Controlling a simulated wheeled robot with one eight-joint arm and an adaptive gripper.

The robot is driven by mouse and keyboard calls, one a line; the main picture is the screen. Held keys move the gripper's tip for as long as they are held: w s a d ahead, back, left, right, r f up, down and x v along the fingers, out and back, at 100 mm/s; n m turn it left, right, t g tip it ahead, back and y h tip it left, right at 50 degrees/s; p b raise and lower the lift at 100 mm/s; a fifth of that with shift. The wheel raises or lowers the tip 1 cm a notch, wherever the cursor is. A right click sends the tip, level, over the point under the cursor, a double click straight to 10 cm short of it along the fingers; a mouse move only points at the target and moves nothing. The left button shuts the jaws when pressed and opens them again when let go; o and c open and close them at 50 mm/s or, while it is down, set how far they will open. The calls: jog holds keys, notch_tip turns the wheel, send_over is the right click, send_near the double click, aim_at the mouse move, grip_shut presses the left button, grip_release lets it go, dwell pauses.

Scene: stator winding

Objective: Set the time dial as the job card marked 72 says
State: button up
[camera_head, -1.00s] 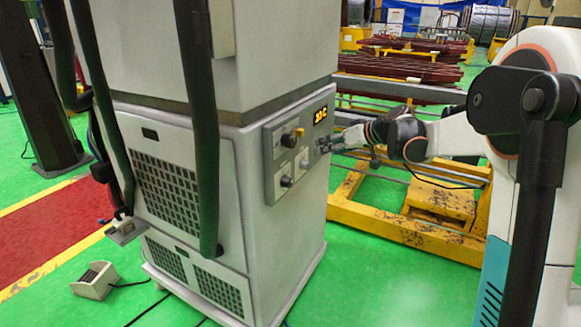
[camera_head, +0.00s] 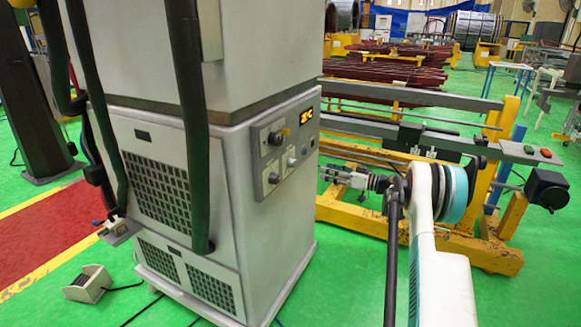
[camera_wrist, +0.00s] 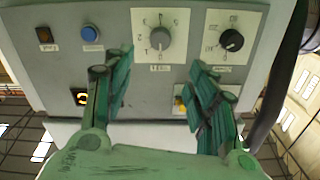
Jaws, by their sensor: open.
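The grey control panel (camera_head: 283,153) is on the side of the pale cabinet. In the head view my gripper (camera_head: 326,173) is just right of the panel. I see no readable card marked 72.
The wrist view shows a brown button (camera_wrist: 43,35) and a blue button (camera_wrist: 90,33). The head view shows a lit orange display (camera_head: 306,116). A yellow frame (camera_head: 350,211) stands behind my arm. A foot pedal (camera_head: 88,283) lies on the green floor at left.

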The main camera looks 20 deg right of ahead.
aim_at(295, 164)
jog(key=b+x, duration=0.3)
jog(key=x, duration=0.9)
jog(key=shift+a+f, duration=0.1)
jog(key=shift+b+x, duration=0.4)
jog(key=shift+x, duration=0.45)
jog(key=c, duration=1)
